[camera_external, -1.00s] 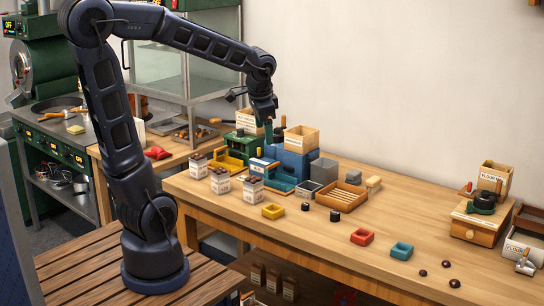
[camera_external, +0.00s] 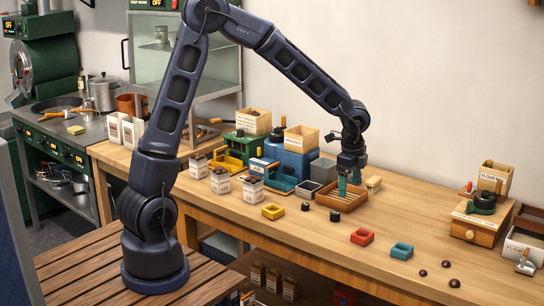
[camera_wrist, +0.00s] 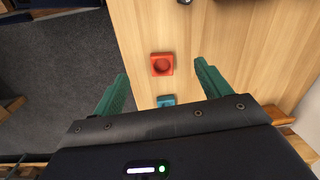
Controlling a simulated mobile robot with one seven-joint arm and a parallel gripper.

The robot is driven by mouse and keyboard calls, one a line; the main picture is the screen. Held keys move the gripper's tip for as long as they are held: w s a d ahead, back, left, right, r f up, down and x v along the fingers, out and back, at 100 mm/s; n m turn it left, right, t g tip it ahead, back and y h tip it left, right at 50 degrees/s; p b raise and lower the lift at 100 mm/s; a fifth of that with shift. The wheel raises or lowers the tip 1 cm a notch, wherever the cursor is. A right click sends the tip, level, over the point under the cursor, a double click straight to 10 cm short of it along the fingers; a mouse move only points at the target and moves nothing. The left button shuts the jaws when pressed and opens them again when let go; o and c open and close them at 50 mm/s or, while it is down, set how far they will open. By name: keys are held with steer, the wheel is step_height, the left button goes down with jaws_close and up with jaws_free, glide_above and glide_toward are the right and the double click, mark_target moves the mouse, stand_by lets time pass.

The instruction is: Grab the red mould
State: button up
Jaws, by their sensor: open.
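The red mould (camera_external: 362,237) is a small square block with a round hollow. It lies on the wooden table near its front edge, between the yellow mould (camera_external: 273,211) and the teal mould (camera_external: 402,250). My gripper (camera_external: 349,188) is open and empty, with green fingers pointing down above the slatted wooden tray (camera_external: 343,196), up and behind the red mould. In the wrist view the red mould (camera_wrist: 162,64) shows ahead of and between the spread fingers (camera_wrist: 160,83), apart from them. The teal mould (camera_wrist: 166,101) shows partly, closer to the gripper body.
Two small black pieces (camera_external: 335,216) stand left of the red mould. Several dark chestnuts (camera_external: 449,264) lie to the right. Filled bags (camera_external: 252,190) and a blue machine (camera_external: 288,160) stand to the left. Bare tabletop (camera_external: 410,205) lies right of the tray.

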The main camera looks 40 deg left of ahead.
steer(key=m, duration=0.2)
glide_toward(363, 233)
steer(key=shift+g, duration=0.3)
steer(key=f, duration=0.8)
steer(key=shift+w+a+f, duration=0.15)
steer(key=shift+w+f, duration=0.05)
steer(key=shift+f, duration=0.2)
steer(key=c, duration=1.1)
